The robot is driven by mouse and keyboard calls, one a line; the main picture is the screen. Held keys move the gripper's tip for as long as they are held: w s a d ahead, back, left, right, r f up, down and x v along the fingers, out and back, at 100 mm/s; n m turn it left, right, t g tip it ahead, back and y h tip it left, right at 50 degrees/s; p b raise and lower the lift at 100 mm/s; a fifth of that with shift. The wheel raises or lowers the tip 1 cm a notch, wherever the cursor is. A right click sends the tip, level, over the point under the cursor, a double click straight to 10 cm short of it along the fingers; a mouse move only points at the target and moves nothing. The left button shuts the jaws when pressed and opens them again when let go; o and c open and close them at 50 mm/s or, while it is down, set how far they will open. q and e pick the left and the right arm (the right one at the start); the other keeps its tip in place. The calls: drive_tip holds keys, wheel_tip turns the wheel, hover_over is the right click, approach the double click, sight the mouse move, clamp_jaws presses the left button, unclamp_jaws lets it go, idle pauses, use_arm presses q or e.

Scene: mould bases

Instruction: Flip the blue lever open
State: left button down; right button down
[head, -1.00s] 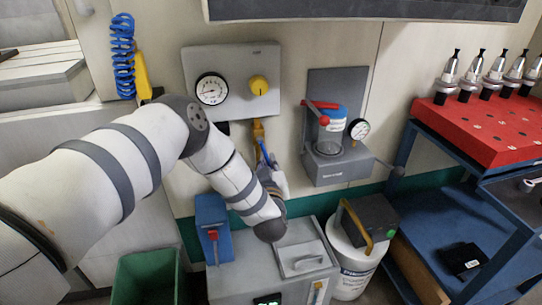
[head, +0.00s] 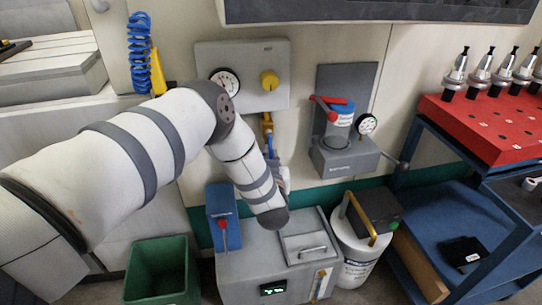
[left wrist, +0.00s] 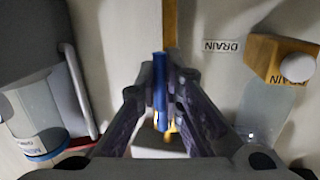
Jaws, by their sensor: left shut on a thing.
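The blue lever (head: 270,147) is on a yellow-brown pipe fitting (head: 266,124) on the wall, below the gauge panel. In the left wrist view the blue lever (left wrist: 159,88) stands nearly upright in the picture, between the fingers. My left gripper (left wrist: 162,80) is shut on it. In the head view my left gripper (head: 281,172) is partly hidden behind my own arm, which also covers part of the lever's surroundings. My right gripper is not in view.
A grey panel (head: 247,60) with a gauge and yellow knob is above. A filter unit (head: 345,155) with a red handle is at the right. A grey box (head: 250,262), blue unit (head: 222,205), green bin (head: 160,270) and white bucket (head: 362,252) stand below.

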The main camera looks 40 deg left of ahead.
use_arm(q)
drive_tip(key=c, duration=1.7)
unclamp_jaws()
drive_tip(key=shift+s, duration=0.1)
drive_tip(key=v, duration=1.2)
